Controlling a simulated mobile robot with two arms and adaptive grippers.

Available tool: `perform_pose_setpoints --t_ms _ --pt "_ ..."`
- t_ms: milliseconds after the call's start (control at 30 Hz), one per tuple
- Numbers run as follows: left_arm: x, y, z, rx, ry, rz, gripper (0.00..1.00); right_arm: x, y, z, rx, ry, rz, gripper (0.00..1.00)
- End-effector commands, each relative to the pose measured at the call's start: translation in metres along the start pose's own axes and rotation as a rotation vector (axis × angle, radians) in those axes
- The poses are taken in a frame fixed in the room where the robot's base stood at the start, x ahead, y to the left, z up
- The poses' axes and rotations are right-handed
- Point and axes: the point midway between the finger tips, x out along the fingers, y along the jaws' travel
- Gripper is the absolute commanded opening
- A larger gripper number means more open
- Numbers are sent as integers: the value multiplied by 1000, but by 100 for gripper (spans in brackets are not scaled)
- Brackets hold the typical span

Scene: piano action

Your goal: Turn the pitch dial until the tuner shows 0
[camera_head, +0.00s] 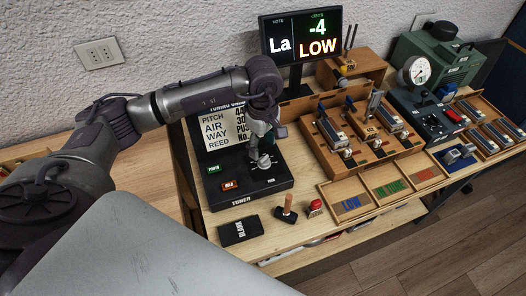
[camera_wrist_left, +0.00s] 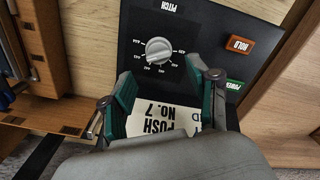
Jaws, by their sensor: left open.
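The tuner (camera_head: 301,36) on its stand shows the note La, -4 cents and LOW in orange. The pitch dial (camera_wrist_left: 158,50) is a round silver knob with a ring of tick marks, on a black panel (camera_wrist_left: 195,20). In the head view the dial (camera_head: 264,161) shows just below my left gripper (camera_head: 262,145). In the left wrist view my left gripper (camera_wrist_left: 160,76) is open, with its green-edged fingers apart and the dial in line with the gap between them. Whether either finger touches the dial cannot be told. My right gripper is not in view.
A green button (camera_head: 214,169) and an orange HOLD button (camera_head: 230,185) sit beside the dial. A sign (camera_head: 222,128) stands behind the panel. A black block (camera_head: 240,231), a wooden-handled tool (camera_head: 287,209) and a red-topped piece (camera_head: 315,207) lie in front. Wooden racks (camera_head: 340,190) fill the right.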

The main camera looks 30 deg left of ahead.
Motion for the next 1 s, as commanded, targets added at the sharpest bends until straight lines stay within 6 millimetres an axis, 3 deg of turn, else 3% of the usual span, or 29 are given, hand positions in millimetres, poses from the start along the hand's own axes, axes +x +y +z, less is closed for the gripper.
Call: perform_pose_setpoints --t_ms 100,300,667,1000 --pt "21 -1 1 -1 -2 -3 60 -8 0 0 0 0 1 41" --pt "44 0 1 -1 -3 0 60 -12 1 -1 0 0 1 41" --pt "51 0 1 0 -2 1 60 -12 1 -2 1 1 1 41" --pt "51 0 1 0 -2 1 7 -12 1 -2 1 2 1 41"
